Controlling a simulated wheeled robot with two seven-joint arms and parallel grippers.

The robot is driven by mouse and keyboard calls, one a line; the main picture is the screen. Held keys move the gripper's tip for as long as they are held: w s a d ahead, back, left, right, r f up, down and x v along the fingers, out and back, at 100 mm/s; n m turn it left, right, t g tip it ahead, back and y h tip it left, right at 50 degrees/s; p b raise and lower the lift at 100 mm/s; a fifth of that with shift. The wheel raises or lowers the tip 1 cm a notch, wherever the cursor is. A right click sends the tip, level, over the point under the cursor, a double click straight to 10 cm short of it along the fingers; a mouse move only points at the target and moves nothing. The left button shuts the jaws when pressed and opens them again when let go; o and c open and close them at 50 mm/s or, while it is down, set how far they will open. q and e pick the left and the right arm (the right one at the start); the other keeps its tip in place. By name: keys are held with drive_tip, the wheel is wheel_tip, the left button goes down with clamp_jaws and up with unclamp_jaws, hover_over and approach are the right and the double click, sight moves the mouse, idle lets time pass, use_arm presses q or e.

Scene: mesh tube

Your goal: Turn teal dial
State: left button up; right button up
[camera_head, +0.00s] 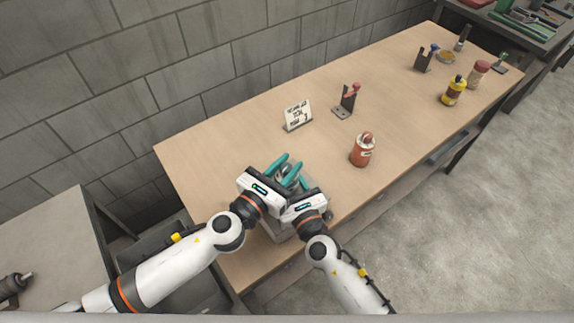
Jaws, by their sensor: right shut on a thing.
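My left gripper (280,166) and my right gripper (299,185) are close together over a grey metal unit (284,232) at the near left end of the wooden table. Teal prongs reach out beyond the white gripper bodies. Two of them, at the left gripper, stand apart with a gap between. My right gripper is shut on the teal dial, as far as I can tell; the contact is mostly hidden behind the gripper bodies. The dial's edge and its angle cannot be made out. The grippers cover most of the unit's top.
An orange-red canister (362,151) stands right of the grippers. A white sign (297,114) and a red-handled lever stand (347,101) are behind. A blue-topped stand (424,59) and a yellow bottle (453,91) are farther right. The table's middle is fairly clear.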

use_arm(q)
drive_tip(key=o, duration=0.4)
drive_tip(key=shift+c, duration=0.2)
drive_tip(key=v, duration=1.2)
